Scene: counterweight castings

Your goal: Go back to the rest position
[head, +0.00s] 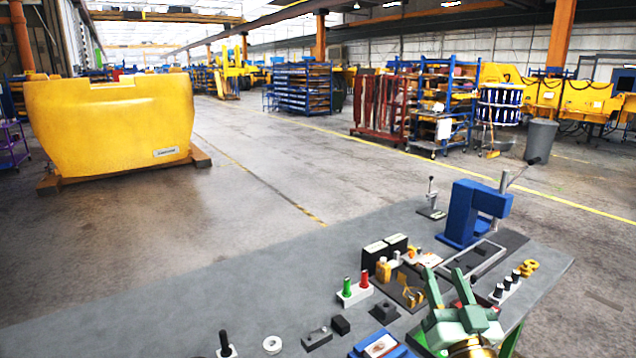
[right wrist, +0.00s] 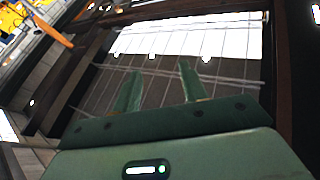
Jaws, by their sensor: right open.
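My right gripper (head: 445,273) is pale green and shows at the bottom right of the head view, over the grey table (head: 230,288). Its two fingers point up and away and stand apart, with nothing between them. In the right wrist view the open fingers (right wrist: 159,70) show against the hall's roof and a bright skylight. My left gripper is in neither view.
On the table near my right gripper are a blue press (head: 463,212), black boxes (head: 374,255), a stand with red and green pegs (head: 355,290) and a white ring (head: 272,344). The table's left part is bare. A yellow casting (head: 110,120) stands on the floor beyond.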

